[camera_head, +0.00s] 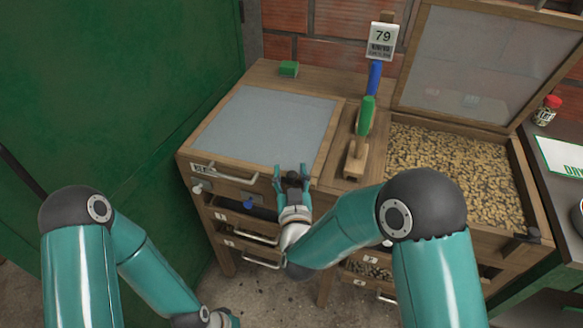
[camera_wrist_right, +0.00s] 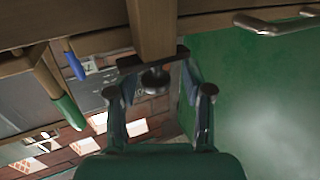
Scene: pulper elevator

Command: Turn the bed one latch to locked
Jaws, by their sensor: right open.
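The left bed has a closed lid with a grey panel (camera_head: 268,124) in a wooden frame. A dark latch (camera_head: 293,180) sits at its front right corner. In the right wrist view the latch (camera_wrist_right: 155,79) shows a dark crossbar and a round knob on a wooden post. My right gripper (camera_head: 292,173) is open at the latch, a finger on either side; it also shows in the wrist view (camera_wrist_right: 158,66). I cannot tell whether the fingers touch it. My left gripper (camera_head: 226,318) is low at the bottom edge, mostly cut off, its jaws unclear.
The right bed's lid (camera_head: 480,64) stands open over beans (camera_head: 450,165). A green handle (camera_head: 366,115) and a blue handle (camera_head: 374,76) rise between the beds. A green wall panel (camera_head: 110,80) stands at the left.

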